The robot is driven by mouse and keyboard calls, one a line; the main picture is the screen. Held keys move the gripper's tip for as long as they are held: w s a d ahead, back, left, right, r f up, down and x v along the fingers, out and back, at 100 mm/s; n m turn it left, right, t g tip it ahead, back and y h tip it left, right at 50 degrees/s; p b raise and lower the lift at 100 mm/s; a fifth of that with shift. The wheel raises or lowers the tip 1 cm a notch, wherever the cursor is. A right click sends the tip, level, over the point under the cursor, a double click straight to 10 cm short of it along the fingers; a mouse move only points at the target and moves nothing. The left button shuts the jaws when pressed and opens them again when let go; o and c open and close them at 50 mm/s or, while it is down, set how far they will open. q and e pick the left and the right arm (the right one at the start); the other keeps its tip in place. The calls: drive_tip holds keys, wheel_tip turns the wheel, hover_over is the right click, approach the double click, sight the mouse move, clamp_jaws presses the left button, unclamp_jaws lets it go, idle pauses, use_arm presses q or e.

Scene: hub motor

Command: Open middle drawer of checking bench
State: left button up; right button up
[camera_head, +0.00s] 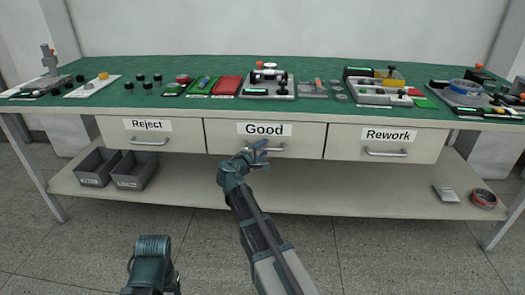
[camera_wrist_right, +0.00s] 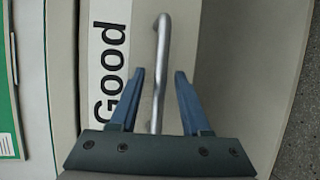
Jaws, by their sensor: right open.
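The checking bench (camera_head: 87,104) has a green top and three drawers in a row. The middle drawer (camera_head: 222,135), labelled "Good", looks flush with the drawers on both sides. Its silver bar handle (camera_head: 290,149) is partly covered by my right gripper (camera_head: 259,149) in the head view. In the right wrist view, my right gripper (camera_wrist_right: 160,73) is open, with one blue finger on each side of the handle (camera_wrist_right: 158,50). Gaps show between the bar and both fingers. My left gripper is not in view; only a teal part of my arm shows at the lower left.
The "Reject" drawer (camera_head: 180,130) is on the left and the "Rework" drawer (camera_head: 345,143) on the right. A lower shelf (camera_head: 340,190) holds two grey bins (camera_head: 135,170) at the left. Parts and fixtures cover the bench top. The floor in front is clear.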

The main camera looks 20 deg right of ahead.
clamp_jaws()
idle(1.4)
